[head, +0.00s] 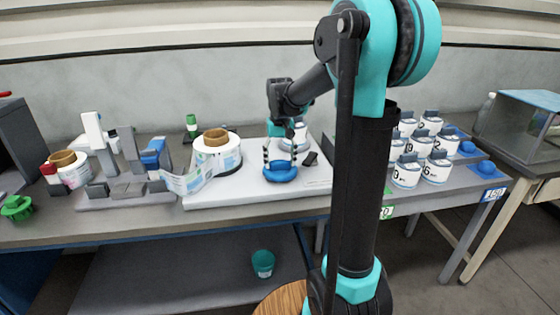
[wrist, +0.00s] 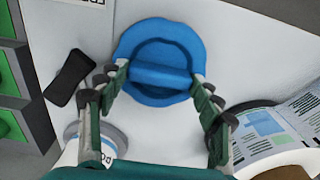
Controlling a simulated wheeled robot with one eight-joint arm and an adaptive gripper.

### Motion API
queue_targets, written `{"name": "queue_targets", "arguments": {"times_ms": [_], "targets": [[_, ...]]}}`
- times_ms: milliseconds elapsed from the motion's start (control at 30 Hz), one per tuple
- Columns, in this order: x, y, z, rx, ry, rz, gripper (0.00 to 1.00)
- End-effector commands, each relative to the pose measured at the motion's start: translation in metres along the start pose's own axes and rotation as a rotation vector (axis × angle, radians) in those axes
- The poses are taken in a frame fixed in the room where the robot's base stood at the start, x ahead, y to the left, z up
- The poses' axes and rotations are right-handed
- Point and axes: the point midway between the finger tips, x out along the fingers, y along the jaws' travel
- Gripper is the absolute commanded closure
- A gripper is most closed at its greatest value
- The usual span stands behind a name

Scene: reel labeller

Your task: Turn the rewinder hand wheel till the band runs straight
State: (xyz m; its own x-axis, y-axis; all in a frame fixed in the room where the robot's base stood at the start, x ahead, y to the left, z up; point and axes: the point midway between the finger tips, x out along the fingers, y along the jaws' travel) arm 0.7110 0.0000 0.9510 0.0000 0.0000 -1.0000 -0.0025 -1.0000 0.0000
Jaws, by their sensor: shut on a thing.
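The blue hand wheel (head: 281,174) lies on the white plate (head: 235,193) of the bench; in the wrist view it is a blue disc with a raised crossbar (wrist: 160,75). My gripper (head: 281,158) reaches down over it. In the wrist view its fingers (wrist: 161,80) stand at the two ends of the crossbar, shut on the wheel. The rewinder reel (head: 217,150), with a brown core, stands left of the wheel. The printed band (head: 188,181) runs from the reel to the left and looks slanted and curved. It also shows in the wrist view (wrist: 265,130).
A white jar (head: 297,139) stands behind my gripper, and a dark flat piece (head: 311,158) lies right of the wheel. The labeller unit (head: 125,187) with a blue block (head: 153,158) is at left. Several labelled jars (head: 406,172) stand on the right. The plate's front is clear.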

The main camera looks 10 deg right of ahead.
Motion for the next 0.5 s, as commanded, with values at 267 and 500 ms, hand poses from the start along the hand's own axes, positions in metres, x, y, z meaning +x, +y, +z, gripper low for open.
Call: {"name": "queue_targets", "arguments": {"times_ms": [267,500], "targets": [[-0.0001,0.0001,0.0,0.075,0.0,0.0,0.64],[-0.0001,0.0001,0.0,0.25,0.0,0.0,0.64]]}}
